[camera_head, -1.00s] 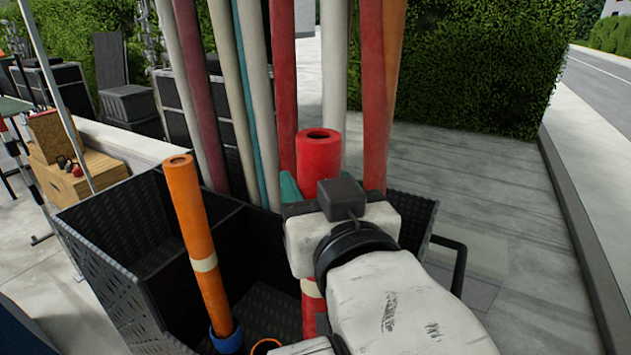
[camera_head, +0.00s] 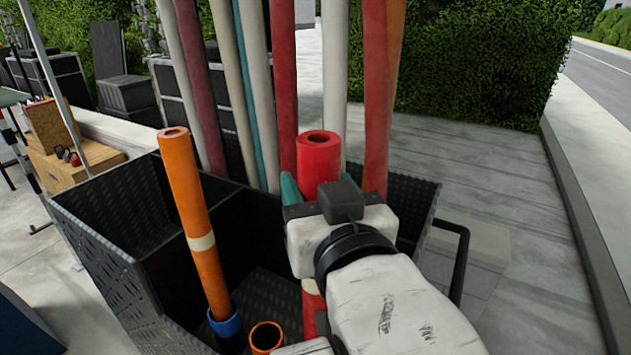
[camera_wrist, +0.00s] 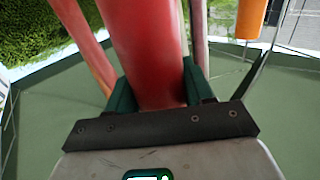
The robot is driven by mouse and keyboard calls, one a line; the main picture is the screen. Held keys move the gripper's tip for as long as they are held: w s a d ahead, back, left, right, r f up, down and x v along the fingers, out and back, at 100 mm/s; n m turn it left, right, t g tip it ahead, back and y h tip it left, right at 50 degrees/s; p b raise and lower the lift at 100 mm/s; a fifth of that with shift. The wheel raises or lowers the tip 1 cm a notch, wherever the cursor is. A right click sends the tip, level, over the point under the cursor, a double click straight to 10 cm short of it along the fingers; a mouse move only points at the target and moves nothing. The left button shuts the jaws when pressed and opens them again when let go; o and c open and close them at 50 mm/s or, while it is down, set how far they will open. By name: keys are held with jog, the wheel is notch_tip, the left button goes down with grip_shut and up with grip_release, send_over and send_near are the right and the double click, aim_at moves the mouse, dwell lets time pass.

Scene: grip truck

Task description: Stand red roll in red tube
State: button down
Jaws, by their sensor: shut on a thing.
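The red roll (camera_head: 318,160) stands nearly upright in the head view, with its open top end above my gripper (camera_head: 303,190). A lower piece of red shows below the gripper. In the wrist view the red roll (camera_wrist: 148,50) lies between the green fingers of my gripper (camera_wrist: 160,88), which is shut on it. The roll's bottom end is hidden behind my arm in the head view. I cannot make out a red tube. An orange-rimmed tube opening (camera_head: 266,337) shows low in the crate, left of my arm.
An orange roll (camera_head: 193,220) stands in a blue tube (camera_head: 226,325) to the left. The dark crate (camera_head: 110,265) surrounds these things. Several tall rolls, white, maroon, teal and red (camera_head: 284,80), stand behind my gripper. Paving lies open at right.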

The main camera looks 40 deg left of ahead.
jog(key=shift+f+b, duration=0.85)
jog(key=shift+f, duration=1)
jog(key=shift+c, duration=1.8)
grip_release()
jog(key=shift+f, duration=0.1)
jog(key=p+v, duration=0.1)
jog(key=v, duration=0.9)
jog(key=shift+s+d, duration=0.2)
jog(key=shift+d, duration=0.15)
